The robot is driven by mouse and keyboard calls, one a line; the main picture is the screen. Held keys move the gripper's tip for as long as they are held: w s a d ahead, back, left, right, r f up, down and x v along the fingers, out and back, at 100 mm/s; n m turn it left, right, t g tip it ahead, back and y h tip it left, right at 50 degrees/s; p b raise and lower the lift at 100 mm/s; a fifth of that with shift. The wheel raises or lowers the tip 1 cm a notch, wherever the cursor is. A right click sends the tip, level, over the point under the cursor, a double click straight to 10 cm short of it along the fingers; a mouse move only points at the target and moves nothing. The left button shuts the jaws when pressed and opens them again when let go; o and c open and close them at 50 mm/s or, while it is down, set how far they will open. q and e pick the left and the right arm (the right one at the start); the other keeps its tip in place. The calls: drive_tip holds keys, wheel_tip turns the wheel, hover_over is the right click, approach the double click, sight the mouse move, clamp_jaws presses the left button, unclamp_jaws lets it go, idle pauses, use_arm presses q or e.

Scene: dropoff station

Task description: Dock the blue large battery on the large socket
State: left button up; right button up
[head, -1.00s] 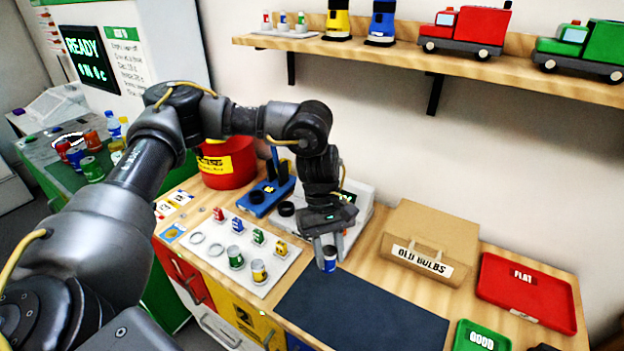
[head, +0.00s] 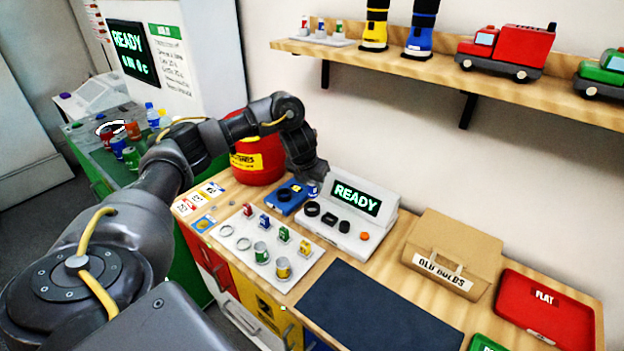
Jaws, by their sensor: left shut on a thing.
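My left gripper (head: 314,180) is at the back of the bench, beside the left end of the white READY station (head: 376,222). It is shut on the blue large battery (head: 313,189), a small blue and white cylinder mostly hidden by the gripper. The battery is just behind the leftmost black ring socket (head: 312,209) on the station; I cannot tell its height above the surface. Two more black sockets, a middle one (head: 329,220) and a right one (head: 344,226), sit beside it. The leftmost looks the roundest and widest. My right gripper is not in view.
A blue device (head: 287,198) and a red bucket (head: 258,165) stand left of the station. In front is a white rack (head: 233,257) with small batteries, two large ones and empty rings. A dark mat (head: 380,305) is clear. A cardboard box (head: 453,250) stands right.

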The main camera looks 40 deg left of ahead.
sight(311, 196)
use_arm(q)
drive_tip(key=shift+a, duration=0.15)
wheel_tip(311, 196, down, 6)
drive_tip(key=b, duration=0.6)
drive_tip(key=shift+r, duration=0.1)
drive_tip(key=shift+p, duration=0.4)
idle(1.0)
drive_tip(key=shift+f+b, duration=0.45)
drive_tip(key=shift+f, duration=0.15)
drive_tip(key=o, duration=0.8)
drive_tip(key=shift+r, duration=0.1)
